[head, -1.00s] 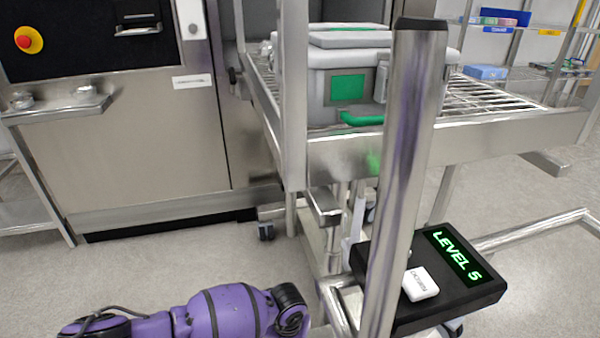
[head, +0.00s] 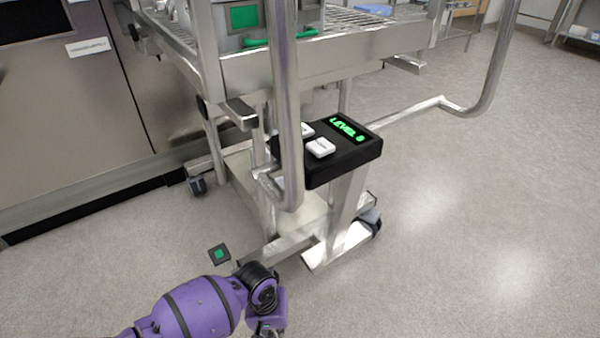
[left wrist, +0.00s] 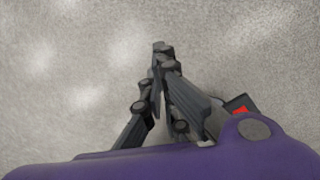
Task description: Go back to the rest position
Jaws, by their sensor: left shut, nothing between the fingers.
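My left gripper (left wrist: 160,78) shows in the left wrist view. Its dark fingers are together at the tips, with nothing between them, over grey speckled floor. In the head view my purple left arm comes in at the bottom, left of the middle; its fingertips are not clearly seen there. The metal cart (head: 335,60) stands just beyond the arm, with a clear gap of floor in places. My right gripper is in neither view.
The cart has an upright post (head: 287,110), a black panel (head: 362,154) with white buttons and a green LEVEL display, and a curved rail (head: 497,60). A green-marked dark square (head: 219,254) sits low by my arm. A red-marked black piece (left wrist: 238,106) lies beside the gripper. Floor at right is clear.

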